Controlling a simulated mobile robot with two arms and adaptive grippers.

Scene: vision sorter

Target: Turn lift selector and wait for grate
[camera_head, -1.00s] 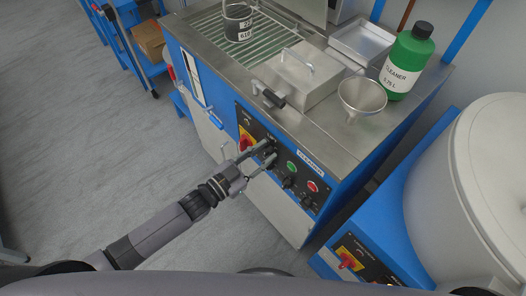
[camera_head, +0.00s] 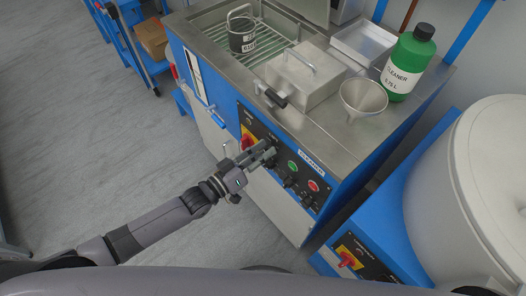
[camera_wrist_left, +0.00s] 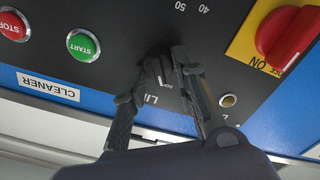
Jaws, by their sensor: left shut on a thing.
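The lift selector (camera_wrist_left: 161,72) is a dark knob with a white pointer line on the black front panel of the cleaner. My left gripper (camera_head: 270,153) is at the panel, with its fingers shut on the lift selector. In the left wrist view the fingers (camera_wrist_left: 158,68) sit on both sides of the knob, and the label under it is partly hidden. The grate (camera_head: 262,48) lies inside the open tank, below the countertop rim. A dark basket (camera_head: 242,37) with a handle and white labels stands on it. My right gripper is out of view.
Green start (camera_head: 293,167) and red stop (camera_head: 313,186) buttons sit right of the selector. A red-yellow switch (camera_head: 247,142) sits left. A metal lid (camera_head: 305,80), a funnel (camera_head: 363,95) and a green cleaner bottle (camera_head: 408,62) stand on top. A white drum machine (camera_head: 485,170) is at right.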

